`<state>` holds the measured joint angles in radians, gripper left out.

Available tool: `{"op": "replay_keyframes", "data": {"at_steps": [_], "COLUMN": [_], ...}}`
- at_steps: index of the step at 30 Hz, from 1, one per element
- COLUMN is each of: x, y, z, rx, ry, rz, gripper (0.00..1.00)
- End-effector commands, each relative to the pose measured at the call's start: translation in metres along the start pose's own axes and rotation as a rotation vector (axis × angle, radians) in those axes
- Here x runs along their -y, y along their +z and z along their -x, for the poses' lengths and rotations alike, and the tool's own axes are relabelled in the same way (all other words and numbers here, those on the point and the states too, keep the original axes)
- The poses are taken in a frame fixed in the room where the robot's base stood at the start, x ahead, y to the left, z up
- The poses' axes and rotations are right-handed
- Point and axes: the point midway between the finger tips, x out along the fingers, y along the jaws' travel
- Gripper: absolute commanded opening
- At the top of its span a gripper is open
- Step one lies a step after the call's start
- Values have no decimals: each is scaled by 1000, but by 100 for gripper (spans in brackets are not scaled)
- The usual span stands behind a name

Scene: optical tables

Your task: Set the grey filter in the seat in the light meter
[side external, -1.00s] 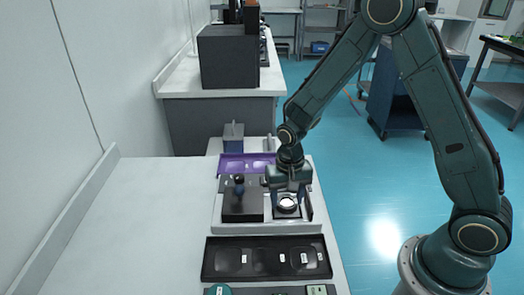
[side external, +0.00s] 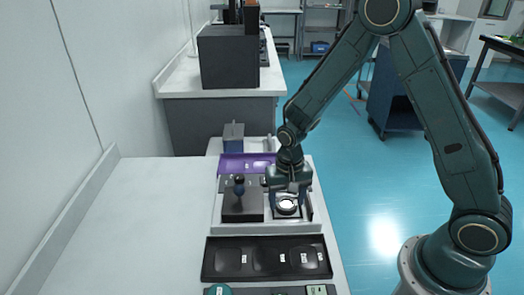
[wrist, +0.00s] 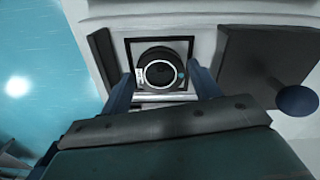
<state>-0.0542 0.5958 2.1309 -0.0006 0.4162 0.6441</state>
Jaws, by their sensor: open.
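The light meter (side external: 307,213) stands on the pale board, with a black square frame (wrist: 190,42) around its seat in the wrist view. A dark round disc with a bright ringed centre, a white label and a teal dot (wrist: 160,73) lies inside that frame. It looks like the filter in the seat, but its grey glass is hard to make out and I cannot tell if it lies fully flat. My gripper (wrist: 163,88) is open, with one finger to each side of the disc. In the side view my gripper (side external: 288,198) is low over the meter, partly hiding it.
A dark block with a blue knob (side external: 240,204) stands close left of the meter. A black tray with labelled recesses (side external: 222,262) lies in front; a purple tray (side external: 232,162) lies behind. The white bench (side external: 130,220) is clear on the left.

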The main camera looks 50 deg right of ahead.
Motion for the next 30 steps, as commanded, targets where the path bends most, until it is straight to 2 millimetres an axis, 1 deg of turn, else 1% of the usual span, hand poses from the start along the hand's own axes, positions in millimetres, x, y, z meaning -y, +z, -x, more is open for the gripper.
{"op": "replay_keyframes", "data": {"at_steps": [5,8,11,24,30], "x": [1,1,1,1,0], "y": [-1,-1,-1,-1,0], "z": [11,21,34,100,117], "rx": [-3,-4,-5,-4,-2], "ry": [-2,-3,-3,-3,-2], "rz": [0,0,0,0,0], "gripper": [62,62,62,62,62]}}
